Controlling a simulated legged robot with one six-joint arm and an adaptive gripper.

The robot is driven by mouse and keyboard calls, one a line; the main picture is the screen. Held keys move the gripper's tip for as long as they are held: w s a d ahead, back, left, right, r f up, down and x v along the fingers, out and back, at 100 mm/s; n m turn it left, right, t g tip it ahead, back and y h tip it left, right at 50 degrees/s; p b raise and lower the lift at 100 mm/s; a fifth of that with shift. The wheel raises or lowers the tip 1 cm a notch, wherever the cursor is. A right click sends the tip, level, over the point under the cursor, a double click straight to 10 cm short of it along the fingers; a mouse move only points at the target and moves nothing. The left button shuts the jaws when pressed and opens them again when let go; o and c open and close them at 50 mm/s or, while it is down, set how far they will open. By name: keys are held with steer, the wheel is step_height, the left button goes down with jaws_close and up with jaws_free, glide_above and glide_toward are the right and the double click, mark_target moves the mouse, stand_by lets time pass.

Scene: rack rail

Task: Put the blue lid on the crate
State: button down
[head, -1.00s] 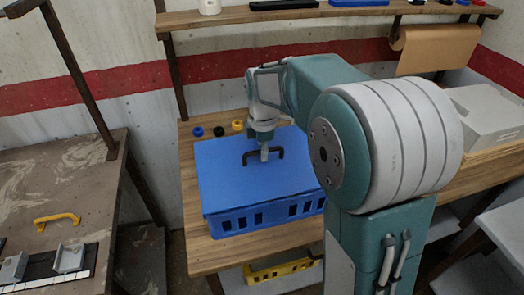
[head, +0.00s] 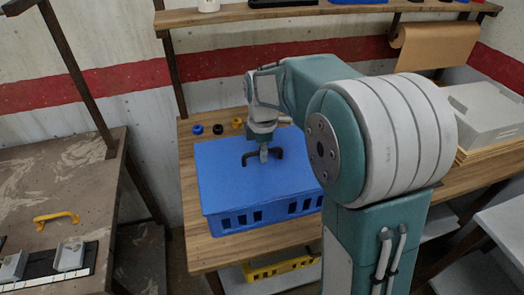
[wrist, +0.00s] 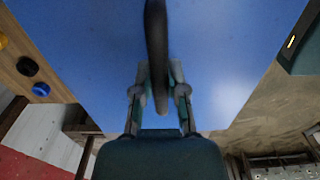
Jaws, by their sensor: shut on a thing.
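The blue lid (head: 225,178) lies flat over the top of the blue crate (head: 268,214), its edges roughly in line with the crate's walls. I cannot tell whether it is fully seated. The crate stands on the wooden bench, and its slotted front wall shows below the lid. My gripper (head: 264,154) points down at the middle of the lid and is shut on its black handle (head: 248,160). In the wrist view, my gripper (wrist: 160,88) has its fingers on either side of the dark handle (wrist: 156,45), with the blue lid (wrist: 90,50) filling the space beneath.
Several small round caps, including a blue one (head: 197,129), lie on the bench (head: 196,240) behind the crate. A shelf (head: 225,17) runs above. A grey tray (head: 487,112) stands at right. A separate table (head: 60,180) with a yellow handle stands at left.

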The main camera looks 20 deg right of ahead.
stand_by(0.3)
steer(key=c, duration=0.6)
jaws_free()
step_height(320, 180, up, 12)
steer(key=s+f+m+t, duration=0.1)
steer(key=s+m+t, duration=0.1)
steer(key=s+m, duration=0.4)
steer(key=s+f+m+t, duration=0.1)
steer(key=s+m, duration=0.5)
steer(key=s, duration=0.3)
steer(key=s+f+m+t, duration=0.1)
steer(key=s+m+t, duration=0.1)
steer(key=s+m, duration=0.4)
steer(key=shift+s+f+t, duration=0.15)
steer(key=shift+s, duration=0.35)
steer(key=shift+s+f+t, duration=0.15)
steer(key=shift+s, duration=0.35)
